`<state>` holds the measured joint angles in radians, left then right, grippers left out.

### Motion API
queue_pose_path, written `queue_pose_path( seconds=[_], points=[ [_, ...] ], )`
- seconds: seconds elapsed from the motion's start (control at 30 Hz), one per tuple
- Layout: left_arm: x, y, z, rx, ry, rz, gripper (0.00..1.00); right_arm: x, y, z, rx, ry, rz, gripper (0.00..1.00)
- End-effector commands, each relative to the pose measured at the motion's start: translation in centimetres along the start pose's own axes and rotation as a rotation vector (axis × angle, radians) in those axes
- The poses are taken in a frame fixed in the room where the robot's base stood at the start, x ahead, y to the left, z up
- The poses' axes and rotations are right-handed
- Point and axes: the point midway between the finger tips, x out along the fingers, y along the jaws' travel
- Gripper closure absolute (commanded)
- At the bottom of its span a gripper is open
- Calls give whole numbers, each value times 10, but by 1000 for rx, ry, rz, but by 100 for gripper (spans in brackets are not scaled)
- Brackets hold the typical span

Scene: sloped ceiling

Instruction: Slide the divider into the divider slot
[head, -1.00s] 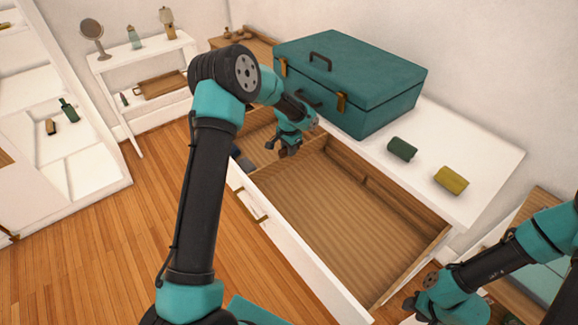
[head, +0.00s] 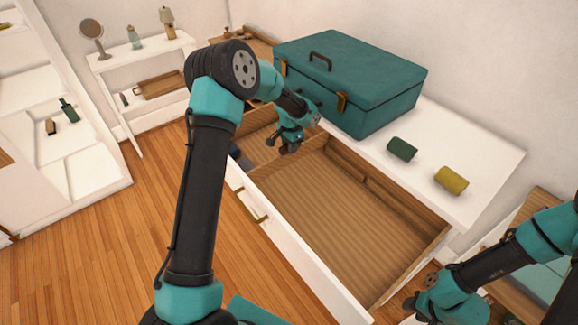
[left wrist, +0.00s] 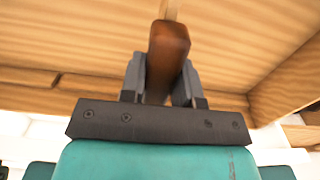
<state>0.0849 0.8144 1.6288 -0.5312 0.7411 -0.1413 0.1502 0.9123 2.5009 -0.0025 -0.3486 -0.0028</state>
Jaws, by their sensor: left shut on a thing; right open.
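My left gripper (head: 289,148) is over the far left part of the open drawer (head: 262,215). In the left wrist view its fingers (left wrist: 165,78) are shut on a reddish-brown wooden piece (left wrist: 168,48), seen end-on, which seems to be the divider. A thin pale strip shows beyond it. In the head view the held piece is mostly hidden by the gripper. A wooden partition (head: 278,170) crosses the drawer just below the gripper. I cannot make out the divider slot. My right gripper (head: 422,308) is open and empty, outside the drawer's near right corner.
A teal case (head: 385,105) stands on the white top (head: 480,150) behind the drawer, close to my left forearm. A green roll (head: 402,149) and a yellow roll (head: 451,181) lie there. The drawer's large right compartment (head: 345,205) is clear. Something dark blue lies in the left compartment.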

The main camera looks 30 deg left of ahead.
Motion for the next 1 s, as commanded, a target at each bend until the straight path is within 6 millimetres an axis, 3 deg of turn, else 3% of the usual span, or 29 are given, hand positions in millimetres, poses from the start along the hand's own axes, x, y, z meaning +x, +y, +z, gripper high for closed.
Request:
queue_pose_path(
  seconds=[1.0],
  points=[
    [0, 63, 0, 1, 1, 0, 87, 0, 0, 0, 0, 0, 0, 57]
  ],
)
